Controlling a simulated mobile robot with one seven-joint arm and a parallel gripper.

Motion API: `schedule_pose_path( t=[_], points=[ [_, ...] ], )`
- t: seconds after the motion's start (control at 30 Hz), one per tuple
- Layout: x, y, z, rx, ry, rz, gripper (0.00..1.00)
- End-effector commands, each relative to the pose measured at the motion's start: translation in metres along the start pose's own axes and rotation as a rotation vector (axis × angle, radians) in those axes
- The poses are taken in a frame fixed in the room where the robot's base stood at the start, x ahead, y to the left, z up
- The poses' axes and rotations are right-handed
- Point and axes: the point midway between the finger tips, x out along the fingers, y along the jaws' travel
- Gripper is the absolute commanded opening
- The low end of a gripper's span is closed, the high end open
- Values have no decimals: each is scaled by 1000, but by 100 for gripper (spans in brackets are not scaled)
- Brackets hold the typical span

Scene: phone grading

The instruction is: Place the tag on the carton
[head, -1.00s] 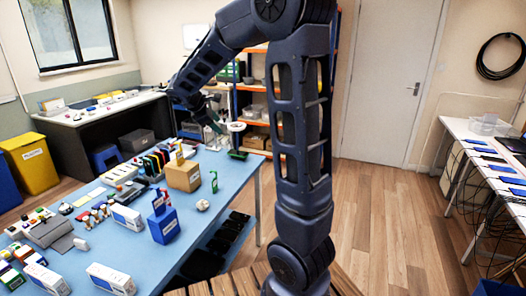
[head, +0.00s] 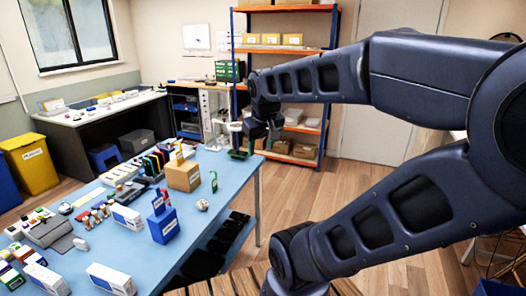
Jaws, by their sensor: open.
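A brown carton (head: 184,177) stands on the blue table, with a small yellowish upright piece at its top. A small green upright piece (head: 214,182) stands on the table just right of the carton; I cannot tell whether it is the tag. My gripper (head: 262,132) is in the air near the far right corner of the table, to the right of and beyond the carton. It is open, and I see nothing in it. Its fingers are small and partly dark against the shelf behind.
The blue table (head: 100,258) carries a blue box (head: 162,222), several white boxes and a row of upright coloured items. A small white round thing (head: 202,205) lies near its right edge. An orange and blue shelf (head: 285,20) stands behind my gripper.

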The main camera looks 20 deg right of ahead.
Motion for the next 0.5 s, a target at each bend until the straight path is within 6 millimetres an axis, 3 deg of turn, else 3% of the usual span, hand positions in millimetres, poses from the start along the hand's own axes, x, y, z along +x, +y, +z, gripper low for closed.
schedule_pose_path(
  t=[0.2, 0.5],
  points=[
    [-2, -6, 23, 127, 43, -45, 50],
    [-2, -7, 25, 142, 47, -52, 50]
  ],
)
